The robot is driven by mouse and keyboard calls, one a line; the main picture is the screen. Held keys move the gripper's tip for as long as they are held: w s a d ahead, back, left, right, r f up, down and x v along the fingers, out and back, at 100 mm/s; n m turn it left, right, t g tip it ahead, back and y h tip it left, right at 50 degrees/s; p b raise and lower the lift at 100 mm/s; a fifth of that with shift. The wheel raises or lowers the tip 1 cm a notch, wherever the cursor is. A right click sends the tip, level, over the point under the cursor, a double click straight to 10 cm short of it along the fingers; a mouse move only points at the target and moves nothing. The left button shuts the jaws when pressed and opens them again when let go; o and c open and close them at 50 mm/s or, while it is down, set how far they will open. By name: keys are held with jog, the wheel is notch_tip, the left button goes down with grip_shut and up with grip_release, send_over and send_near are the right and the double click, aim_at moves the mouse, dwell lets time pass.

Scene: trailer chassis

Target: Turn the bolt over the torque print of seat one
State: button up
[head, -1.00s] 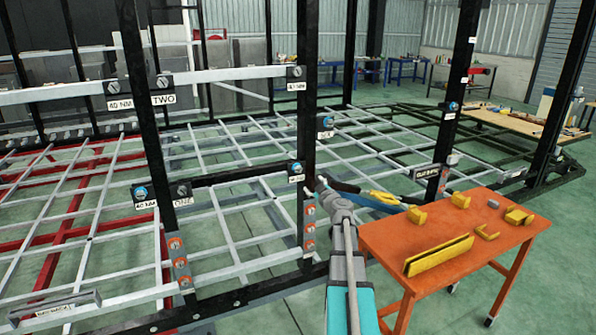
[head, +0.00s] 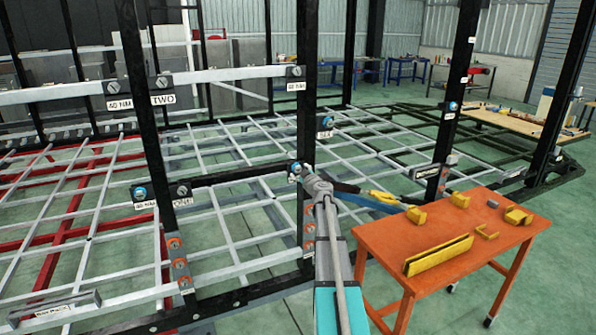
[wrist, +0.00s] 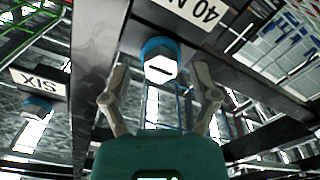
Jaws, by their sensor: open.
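The print ONE (head: 181,202) is on a black post at the left. A bolt (head: 183,190) sits above it. Beside it is a 40 NM print (head: 145,205) with a blue-collared bolt (head: 140,192) above it. My gripper (head: 297,174) is away to the right, at a bolt on the middle post. In the wrist view my gripper (wrist: 160,82) is open, its fingers on either side of a blue-collared, slotted bolt (wrist: 160,68). A partly cut-off print starting with 40 (wrist: 198,10) is next to that bolt. Contact cannot be told.
A print SIX (wrist: 38,83) with its own bolt (wrist: 38,106) is at the left in the wrist view. An orange table (head: 385,240) with yellow parts stands right of my arm. Black posts and white rails surround the arm. Green floor is free at the lower right.

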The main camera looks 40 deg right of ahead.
jog(key=shift+x, duration=0.9)
grip_shut()
